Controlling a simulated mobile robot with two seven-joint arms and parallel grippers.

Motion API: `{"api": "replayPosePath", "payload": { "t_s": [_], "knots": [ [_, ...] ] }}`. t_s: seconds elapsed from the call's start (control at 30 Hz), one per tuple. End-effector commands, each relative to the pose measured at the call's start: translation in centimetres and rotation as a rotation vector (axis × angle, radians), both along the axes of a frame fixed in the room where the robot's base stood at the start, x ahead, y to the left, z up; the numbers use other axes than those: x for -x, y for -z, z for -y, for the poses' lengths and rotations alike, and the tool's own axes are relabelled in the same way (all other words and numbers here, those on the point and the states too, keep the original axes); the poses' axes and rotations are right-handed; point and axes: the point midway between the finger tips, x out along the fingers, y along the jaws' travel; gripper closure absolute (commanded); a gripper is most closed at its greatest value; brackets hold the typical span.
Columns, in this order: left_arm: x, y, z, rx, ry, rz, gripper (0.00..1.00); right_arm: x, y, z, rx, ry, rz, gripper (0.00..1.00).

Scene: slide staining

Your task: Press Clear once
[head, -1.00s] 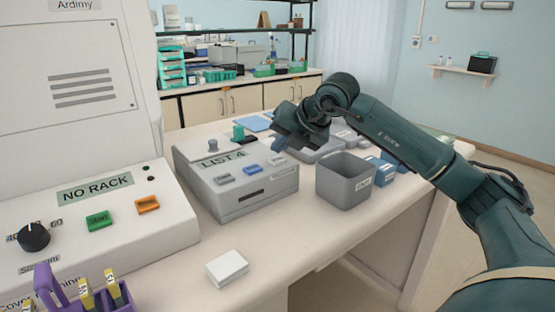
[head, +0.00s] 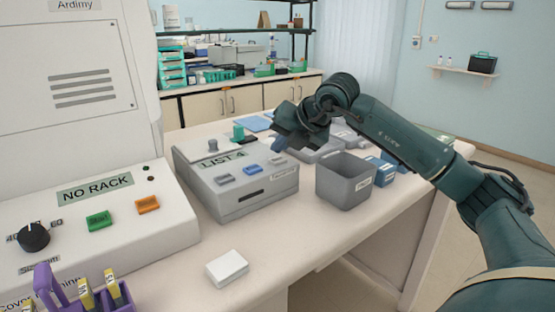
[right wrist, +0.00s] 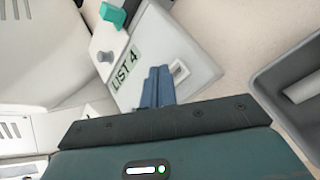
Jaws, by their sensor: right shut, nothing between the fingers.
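A grey device (head: 240,200) with a display reading "LIST 4" (head: 222,159) stands on the bench. Its sloped top carries a grey-blue button (head: 225,180), a blue button (head: 250,170) and a pale button (head: 278,160). I cannot read which one is Clear. My right gripper (head: 279,146) is shut and empty, pointing down over the right end of the device, close to the pale button. In the right wrist view, the blue fingertips (right wrist: 158,88) are together and hide part of the panel; a pale button (right wrist: 179,70) shows just right of them. My left gripper is out of view.
A grey open bin (head: 345,183) stands right of the device, with blue boxes (head: 381,171) beyond it. A white machine reading "NO RACK" (head: 95,190) is at the left. A small white box (head: 228,268) lies in front, with clear bench around it.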

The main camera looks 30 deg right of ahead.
Motion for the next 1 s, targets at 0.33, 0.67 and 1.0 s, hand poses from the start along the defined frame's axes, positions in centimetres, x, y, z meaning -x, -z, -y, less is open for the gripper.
{"api": "replayPosePath", "payload": {
  "t_s": [0.33,0.67,1.0],
  "knots": [
    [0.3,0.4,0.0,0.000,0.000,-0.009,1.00,0.0,0.2,0.0,0.000,0.000,0.000,1.00],
    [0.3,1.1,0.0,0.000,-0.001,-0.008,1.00,0.0,0.9,0.0,0.001,0.001,-0.001,1.00],
    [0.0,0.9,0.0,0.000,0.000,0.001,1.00,0.0,1.0,0.0,0.000,0.000,0.000,1.00]
  ]
}}
